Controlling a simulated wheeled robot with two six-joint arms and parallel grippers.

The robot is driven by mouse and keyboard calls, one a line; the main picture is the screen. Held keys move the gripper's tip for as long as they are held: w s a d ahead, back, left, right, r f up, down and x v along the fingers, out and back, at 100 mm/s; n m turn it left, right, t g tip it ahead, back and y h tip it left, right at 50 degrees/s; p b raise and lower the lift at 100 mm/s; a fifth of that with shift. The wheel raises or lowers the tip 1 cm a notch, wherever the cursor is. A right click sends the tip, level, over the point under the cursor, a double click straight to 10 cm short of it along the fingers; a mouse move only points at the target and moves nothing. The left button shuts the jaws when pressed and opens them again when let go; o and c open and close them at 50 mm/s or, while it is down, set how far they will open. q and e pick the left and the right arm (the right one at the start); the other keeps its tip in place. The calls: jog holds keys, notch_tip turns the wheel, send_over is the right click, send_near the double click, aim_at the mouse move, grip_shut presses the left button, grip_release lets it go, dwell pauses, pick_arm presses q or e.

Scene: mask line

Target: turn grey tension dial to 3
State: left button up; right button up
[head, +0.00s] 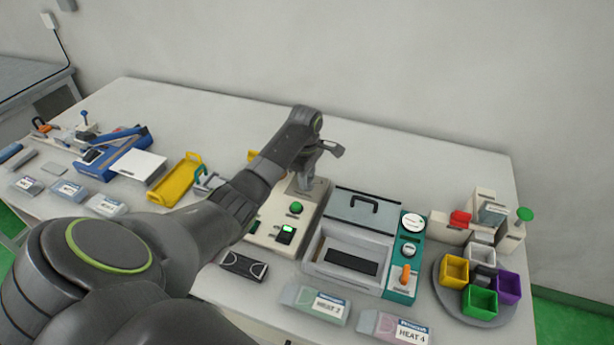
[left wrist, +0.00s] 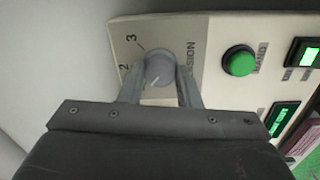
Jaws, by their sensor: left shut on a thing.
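The grey tension dial (left wrist: 159,66) is on the beige panel (left wrist: 200,60) of a machine, with the printed numbers 2 and 3 beside it and part of the word TENSION. Its pale mark looks turned toward the lower left of the wrist picture, away from the 3; its exact reading is unclear. My left gripper (left wrist: 160,90) is shut on the dial, one finger on each side. In the head view my left gripper (head: 305,180) reaches down onto the far end of the beige machine (head: 265,229), and it hides the dial there. My right gripper is not in view.
A green button (left wrist: 239,62) and lit green displays (left wrist: 303,52) sit beside the dial. A grey and teal box machine (head: 403,275) stands to the right, then a round tray of coloured bins (head: 443,296). A yellow tray (head: 175,182) lies left.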

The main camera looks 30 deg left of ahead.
pick_arm(q)
jog(key=shift+r+m+p, duration=0.15)
jog(key=shift+m+p, duration=0.45)
jog(key=shift+p, duration=0.25)
jog(key=shift+r+m+p, duration=0.1)
jog(key=shift+m+p, duration=1.1)
jog(key=m+p, duration=0.2)
jog(key=shift+m, duration=0.3)
jog(key=m+p, duration=0.1)
jog(key=m, duration=0.1)
jog(key=shift+m, duration=0.4)
jog(key=m, duration=0.2)
jog(key=m+p, duration=0.1)
jog(key=m, duration=0.2)
jog(key=shift+w+f, duration=0.1)
jog(key=shift+f, duration=0.1)
jog(key=m, duration=0.6)
jog(key=shift+p, duration=0.4)
jog(key=o, duration=1)
jog(key=shift+c, duration=0.2)
